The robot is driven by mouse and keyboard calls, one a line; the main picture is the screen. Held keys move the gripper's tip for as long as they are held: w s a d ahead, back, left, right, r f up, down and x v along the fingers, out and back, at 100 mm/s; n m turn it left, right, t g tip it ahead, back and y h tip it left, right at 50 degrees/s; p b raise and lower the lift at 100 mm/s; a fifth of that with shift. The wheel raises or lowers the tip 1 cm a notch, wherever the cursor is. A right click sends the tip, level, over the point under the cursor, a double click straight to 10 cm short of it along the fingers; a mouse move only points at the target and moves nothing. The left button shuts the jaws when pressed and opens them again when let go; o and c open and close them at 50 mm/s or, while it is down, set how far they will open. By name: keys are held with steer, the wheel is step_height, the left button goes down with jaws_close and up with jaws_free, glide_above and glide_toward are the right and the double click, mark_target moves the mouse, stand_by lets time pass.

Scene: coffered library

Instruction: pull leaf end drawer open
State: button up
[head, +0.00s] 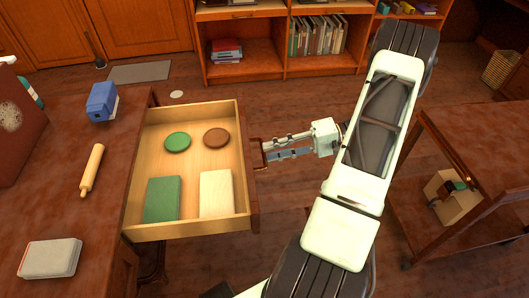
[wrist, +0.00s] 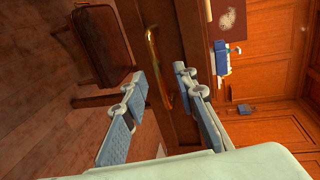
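The drawer (head: 186,232) is pulled out from the end of the dark wooden table on the left, its inside in plain sight. It holds a green disc (head: 177,141), a brown disc (head: 217,137), a green block (head: 162,199) and a pale block (head: 216,193). My gripper (head: 268,150) is at the outer face of the drawer front, by the handle. In the wrist view the brass handle (wrist: 153,52) runs between my spread fingers (wrist: 160,76). The fingers stand apart with a gap on each side of the bar; contact is not clear.
On the table (head: 110,215) are a rolling pin (head: 92,171), a blue box (head: 102,102) and a grey-white box (head: 50,258). A wooden trolley (head: 470,150) stands at right, with an open carton (head: 452,200) on its lower shelf. A bookcase (head: 285,45) stands behind. Floor shows between drawer and trolley.

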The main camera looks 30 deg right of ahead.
steer(key=v, duration=0.8)
steer(key=shift+d, duration=0.3)
steer(key=shift+s, duration=0.1)
steer(key=shift+r, duration=0.1)
